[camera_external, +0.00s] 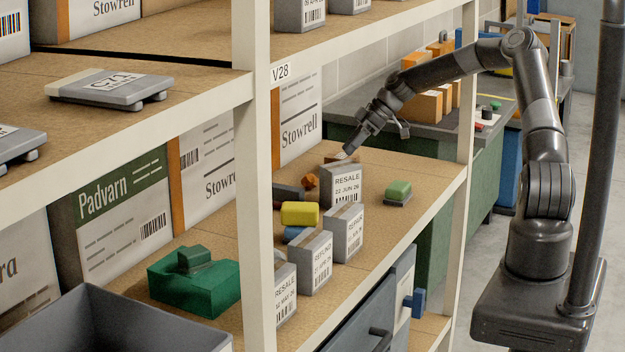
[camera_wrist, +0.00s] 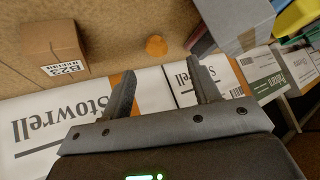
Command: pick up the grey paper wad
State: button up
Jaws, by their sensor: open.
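I cannot make out a grey paper wad in either view. A small orange, lumpy ball (camera_external: 310,181) lies on the middle shelf, left of the upright grey RESALE box (camera_external: 346,187). The ball also shows in the wrist view (camera_wrist: 156,46), beyond and roughly between my fingertips. My gripper (camera_external: 345,153) hangs over the shelf behind the RESALE box. In the wrist view my gripper (camera_wrist: 161,67) has its two fingers apart with nothing held between them.
A brown carton (camera_wrist: 53,49) is at the upper left in the wrist view. A yellow item (camera_external: 300,213), several upright grey boxes and a green sponge-like block (camera_external: 398,189) share the shelf. A rack post (camera_external: 255,176) and large Stowrell boxes (camera_external: 300,118) border it.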

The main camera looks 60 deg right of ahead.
jog(key=w+a+r+n+y, duration=0.1)
jog(key=w+a+r+n, duration=0.15)
jog(key=a, duration=0.25)
jog(key=n+g+h, duration=0.2)
jog(key=n+g, duration=0.3)
jog(key=n, duration=2.1)
send_near(276, 247)
jog(key=x, duration=0.5)
jog(key=shift+w, duration=0.25)
jog(key=x, duration=0.5)
jog(key=shift+s+f, duration=0.15)
jog(key=shift+s, duration=0.1)
jog(key=c, duration=0.7)
jog(key=shift+c, duration=0.2)
